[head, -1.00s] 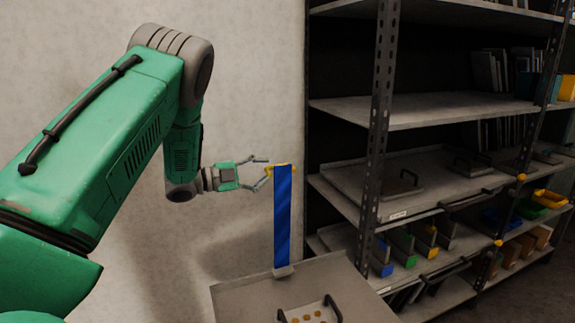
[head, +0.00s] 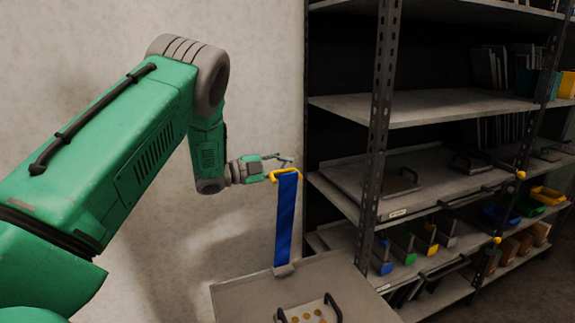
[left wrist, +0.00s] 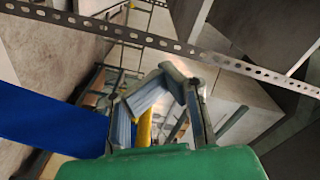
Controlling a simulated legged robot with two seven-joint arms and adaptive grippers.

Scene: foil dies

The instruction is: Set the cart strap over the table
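The blue strap (head: 286,220) rises from a grey clip (head: 284,270) at the back edge of a grey tabletop (head: 245,296). It leans slightly right and has a yellow hooked end (head: 284,173) at its top. My left gripper (head: 287,161) is at this hooked end, its fingers overlapping it in the head view. The left wrist view shows the fingers (left wrist: 183,88) angled towards each other, with yellow (left wrist: 144,130) between or behind them and the blue strap (left wrist: 50,125) to the left. Whether they grip the yellow end is unclear. My right gripper is out of view.
A dark-framed shelf rack (head: 384,110) stands close on the right, its upright near the strap. It holds trays, coloured bins (head: 545,196) and books. A bare wall is behind my arm.

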